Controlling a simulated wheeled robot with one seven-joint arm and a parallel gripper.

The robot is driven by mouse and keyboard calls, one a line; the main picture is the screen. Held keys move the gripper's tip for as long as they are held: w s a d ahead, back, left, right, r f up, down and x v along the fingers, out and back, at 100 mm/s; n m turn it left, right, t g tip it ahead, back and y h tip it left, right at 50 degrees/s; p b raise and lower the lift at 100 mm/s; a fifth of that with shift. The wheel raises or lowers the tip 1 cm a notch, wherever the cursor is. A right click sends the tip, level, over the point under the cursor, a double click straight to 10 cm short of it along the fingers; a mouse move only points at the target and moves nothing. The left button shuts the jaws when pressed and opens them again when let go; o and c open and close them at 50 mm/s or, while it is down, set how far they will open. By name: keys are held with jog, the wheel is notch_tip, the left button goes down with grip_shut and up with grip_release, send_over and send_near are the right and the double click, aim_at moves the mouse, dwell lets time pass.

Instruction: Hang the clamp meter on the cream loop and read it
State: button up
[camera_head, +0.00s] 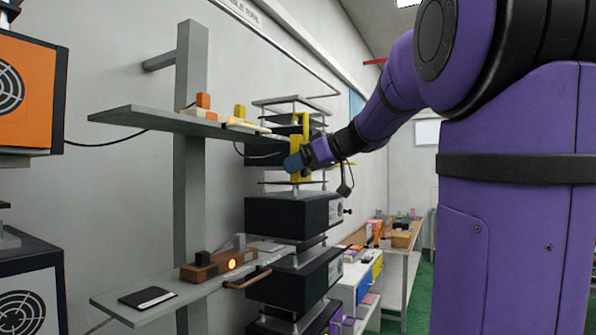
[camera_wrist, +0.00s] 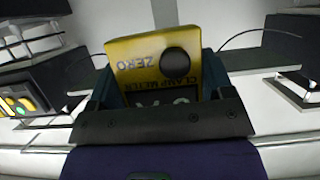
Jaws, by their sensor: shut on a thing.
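The yellow clamp meter (camera_head: 305,128) is upright in my gripper (camera_head: 299,162), beside the right end of the upper grey shelf. In the wrist view, the meter (camera_wrist: 133,58) fills the middle, between the jaws of my gripper (camera_wrist: 160,90). Its face shows the words ZERO and CLAMP METER and a dark round knob. A dark display lies below, partly hidden by my gripper, and I cannot make out a reading. I cannot pick out the cream loop for sure in either view.
A stack of black boxes (camera_head: 287,217) stands behind and below my gripper. The upper shelf (camera_head: 150,119) holds small orange, cream and yellow blocks. The lower shelf (camera_head: 195,287) holds a brown block with a glowing lamp (camera_head: 232,264). Dark cables run along the wall.

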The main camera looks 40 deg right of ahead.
jog(key=w+a, duration=0.2)
jog(key=w, duration=0.4)
jog(key=w+a, duration=0.2)
jog(key=w, duration=0.4)
jog(key=shift+w+a+f, duration=0.25)
jog(key=shift+w+f, duration=0.05)
jog(key=shift+f, duration=0.15)
dwell(0.6)
jog(key=o, duration=1)
jog(key=shift+o, duration=0.2)
jog(key=v, duration=1.1)
jog(key=shift+a+f, duration=0.1)
jog(key=shift+a, duration=0.05)
